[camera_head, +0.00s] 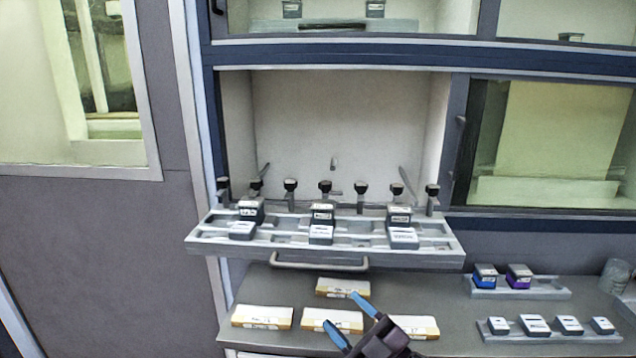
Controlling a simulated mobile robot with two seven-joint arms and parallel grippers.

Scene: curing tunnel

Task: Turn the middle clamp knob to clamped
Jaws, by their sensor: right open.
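A row of several dark clamp knobs on short posts stands along the back of a pulled-out grey tray (209,246). The middle knob (325,187) is in the row's centre, behind a dark block. Its turn angle is too small to read. My right gripper (342,309) is open at the bottom, with two blue fingertips apart. It is in front of and below the tray, over the worktop, and far from the knob. My left gripper is not in view.
Dark blocks (322,214) and pale-topped blocks (321,235) sit on the tray. A bar handle (320,263) runs along its front. Yellow-edged boxes (262,317) lie near my gripper. Two small racks (550,291) and a glass (615,274) are at right.

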